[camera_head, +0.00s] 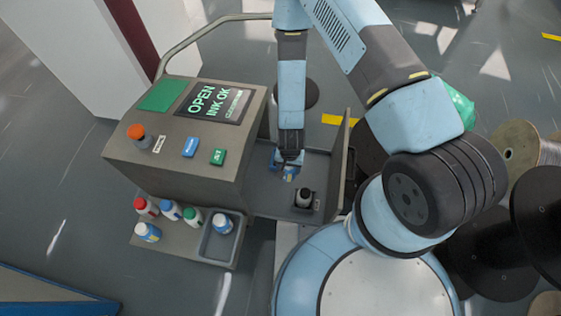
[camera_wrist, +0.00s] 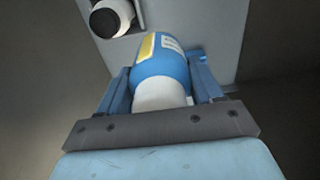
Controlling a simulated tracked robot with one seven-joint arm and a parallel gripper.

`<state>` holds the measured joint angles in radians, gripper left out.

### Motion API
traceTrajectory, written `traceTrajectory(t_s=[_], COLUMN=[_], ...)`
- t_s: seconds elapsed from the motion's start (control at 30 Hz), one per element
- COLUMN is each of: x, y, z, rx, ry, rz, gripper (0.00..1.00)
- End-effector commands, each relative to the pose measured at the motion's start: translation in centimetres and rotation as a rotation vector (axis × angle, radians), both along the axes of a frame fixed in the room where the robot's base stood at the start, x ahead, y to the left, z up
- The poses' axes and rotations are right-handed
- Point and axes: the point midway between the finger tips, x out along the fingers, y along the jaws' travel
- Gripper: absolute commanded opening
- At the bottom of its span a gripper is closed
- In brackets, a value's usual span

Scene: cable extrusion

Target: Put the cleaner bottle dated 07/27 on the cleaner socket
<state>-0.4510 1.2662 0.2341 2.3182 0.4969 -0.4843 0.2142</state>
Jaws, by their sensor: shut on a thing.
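My gripper (camera_head: 289,164) is inside the open bay of the machine and is shut on a blue bottle (camera_head: 289,174). In the wrist view the held bottle (camera_wrist: 160,70) sits between both fingers, its white end towards me. It has a yellow patch and a white label, whose date I cannot read. A black-capped bottle (camera_head: 304,198) stands in the bay nearer the front; it also shows at the top of the wrist view (camera_wrist: 110,18). I cannot make out the cleaner socket under the held bottle, or whether the bottle touches the bay floor.
The machine's screen (camera_head: 215,102) reads OPEN, INK OK. A shelf at front left bears bottles with red (camera_head: 140,204), blue (camera_head: 168,207) and green (camera_head: 193,217) caps, and a blue bottle (camera_head: 147,232). Another blue bottle (camera_head: 222,223) is in a grey tray. The open door (camera_head: 340,155) edges the bay's right.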

Motion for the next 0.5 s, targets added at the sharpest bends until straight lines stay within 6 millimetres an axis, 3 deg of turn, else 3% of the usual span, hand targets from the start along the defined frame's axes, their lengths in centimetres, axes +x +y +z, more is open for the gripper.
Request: traceTrajectory(t_s=[0.17, 0.5], x=[0.2, 6.6], y=[0.4, 1.9], z=[-0.7, -3.6], rx=[0.001, 0.002], ry=[-0.002, -0.003], rz=[-0.003, -0.002], gripper=[0.27, 0.27])
